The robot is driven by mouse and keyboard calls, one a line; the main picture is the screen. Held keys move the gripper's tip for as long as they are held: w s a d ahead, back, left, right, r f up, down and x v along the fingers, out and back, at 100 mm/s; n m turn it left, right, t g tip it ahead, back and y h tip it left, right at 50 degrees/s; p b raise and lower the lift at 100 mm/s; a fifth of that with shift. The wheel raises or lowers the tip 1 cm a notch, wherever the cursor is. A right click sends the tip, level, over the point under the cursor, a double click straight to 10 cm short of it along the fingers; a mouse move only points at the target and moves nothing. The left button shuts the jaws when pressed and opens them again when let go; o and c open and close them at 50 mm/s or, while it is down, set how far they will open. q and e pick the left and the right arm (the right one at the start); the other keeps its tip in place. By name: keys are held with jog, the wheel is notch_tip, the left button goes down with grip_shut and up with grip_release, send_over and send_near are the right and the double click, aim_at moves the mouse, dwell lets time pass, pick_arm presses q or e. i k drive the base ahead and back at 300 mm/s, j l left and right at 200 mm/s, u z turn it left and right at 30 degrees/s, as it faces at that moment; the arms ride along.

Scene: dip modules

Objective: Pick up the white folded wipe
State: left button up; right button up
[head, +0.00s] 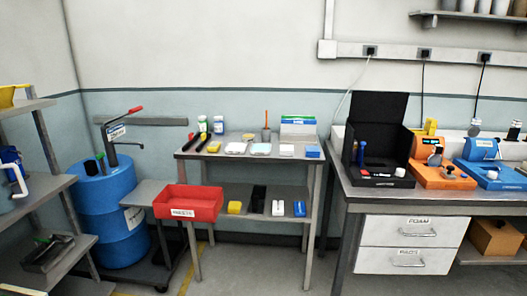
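Several small pale items lie in a row along the front of the middle metal table's top (185,153). A flat white item (236,148) lies left, a pale bluish-white flat item (261,149) lies beside it, and a small white block-like item (287,150) lies farther right. They are too small for me to tell for certain which one is the folded wipe. Neither of my grippers shows in the head view.
A blue item (312,152) sits at the table's right end, near a stacked white, green and blue box (298,127). A red bin (188,203) is at the front left. A blue drum (105,215) stands left; a workbench (345,190) with an open black case (376,118) stands right.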

aim_at(285, 150)
jog(key=i+z, duration=0.1)
jog(key=z, duration=0.35)
jog(key=i+j+z, duration=0.1)
jog(key=z, duration=0.4)
jog(key=i+j+z, duration=0.35)
jog(key=j, duration=0.25)
jog(key=j+z, duration=0.2)
jog(key=j, duration=0.15)
jog(key=i+j, duration=0.1)
jog(key=j, duration=0.2)
jog(key=i+j+z, duration=0.1)
jog(key=j, duration=0.2)
jog(key=i+j, duration=0.15)
jog(key=j, duration=0.2)
